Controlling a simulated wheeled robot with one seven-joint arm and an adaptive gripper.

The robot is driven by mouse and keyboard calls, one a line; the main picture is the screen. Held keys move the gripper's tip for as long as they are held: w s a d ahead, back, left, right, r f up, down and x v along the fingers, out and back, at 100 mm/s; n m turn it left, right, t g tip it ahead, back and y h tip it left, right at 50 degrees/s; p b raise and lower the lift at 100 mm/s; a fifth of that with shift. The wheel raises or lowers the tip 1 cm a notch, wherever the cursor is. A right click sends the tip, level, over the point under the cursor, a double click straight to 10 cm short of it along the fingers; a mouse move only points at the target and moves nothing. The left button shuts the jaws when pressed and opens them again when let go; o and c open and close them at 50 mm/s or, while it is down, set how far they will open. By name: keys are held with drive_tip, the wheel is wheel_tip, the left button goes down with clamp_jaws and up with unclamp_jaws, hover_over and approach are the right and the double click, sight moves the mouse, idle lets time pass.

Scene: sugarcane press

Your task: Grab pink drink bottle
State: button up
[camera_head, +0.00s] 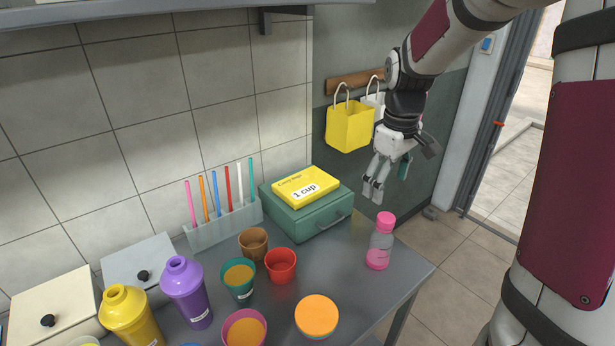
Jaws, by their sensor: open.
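The pink drink bottle (380,242) stands upright near the right end of the grey table. It has a pink cap, a clear body and a pink base.
A green case (308,218) with a yellow box (306,186) on it stands behind the bottle. Cups such as the red one (281,265) and an orange-topped container (316,315) stand to the left. A yellow bag (350,126) hangs behind. The table (345,270) is clear around the bottle.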

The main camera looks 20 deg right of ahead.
drive_tip(key=n+g+b, duration=0.1)
hover_over(387, 218)
drive_tip(key=shift+y, duration=0.3)
drive_tip(key=f, duration=0.8)
drive_tip(key=shift+w+a+f, duration=0.1)
drive_tip(key=shift+a+f, duration=0.1)
drive_tip(key=shift+f, duration=0.15)
drive_tip(key=f, duration=0.7)
drive_tip(key=shift+d+f, duration=0.2)
drive_tip(key=shift+f, duration=0.15)
drive_tip(key=shift+w+d+f+p, duration=0.1)
drive_tip(key=shift+f+p, duration=0.6)
drive_tip(key=shift+f, duration=2.55)
drive_tip(key=c, duration=1.3)
